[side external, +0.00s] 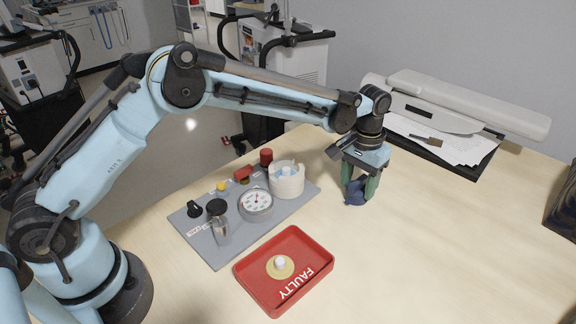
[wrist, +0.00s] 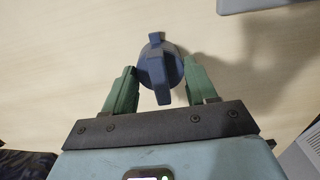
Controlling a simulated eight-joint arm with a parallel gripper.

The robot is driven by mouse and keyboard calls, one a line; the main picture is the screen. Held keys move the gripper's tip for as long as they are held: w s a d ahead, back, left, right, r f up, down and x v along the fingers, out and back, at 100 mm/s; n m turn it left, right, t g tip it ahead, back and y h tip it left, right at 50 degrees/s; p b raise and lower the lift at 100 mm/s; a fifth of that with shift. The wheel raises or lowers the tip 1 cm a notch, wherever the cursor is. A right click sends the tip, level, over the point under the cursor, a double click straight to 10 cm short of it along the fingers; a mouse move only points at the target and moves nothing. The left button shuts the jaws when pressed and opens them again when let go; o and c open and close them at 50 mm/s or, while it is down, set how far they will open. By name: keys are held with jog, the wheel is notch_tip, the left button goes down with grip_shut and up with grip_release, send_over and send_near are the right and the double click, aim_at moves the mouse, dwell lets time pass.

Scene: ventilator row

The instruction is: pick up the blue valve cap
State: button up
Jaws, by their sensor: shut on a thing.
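The blue valve cap (side external: 355,192) is a dark blue round piece with a raised bar across it. My gripper (side external: 360,185) is shut on it, pointing down over the right part of the table. In the wrist view the cap (wrist: 160,68) sits between the two green fingers of my gripper (wrist: 160,85), one on each side. The cap is at or just above the tabletop; I cannot tell whether it touches. Part of the cap is hidden behind the fingers in the side view.
A grey panel (side external: 236,243) with a gauge (side external: 256,203), a white cylinder (side external: 287,180) and several knobs lies to the left. A red tray (side external: 243,278) marked FAULTY holds a pale round part (side external: 280,266). A white machine (side external: 455,104) and papers (side external: 465,148) are behind. The front right table is clear.

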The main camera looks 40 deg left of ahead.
jog(key=shift+r, duration=0.5)
jog(key=r, duration=0.2)
jog(key=d+r, duration=0.1)
jog(key=shift+s+r, duration=0.4)
jog(key=s+d+r, duration=0.6)
jog(key=s+d, duration=0.1)
send_near(286, 168)
jog(key=shift+f, duration=1.65)
jog(key=shift+f, duration=1.75)
dwell(1.0)
dwell(0.3)
jog(key=m, duration=0.4)
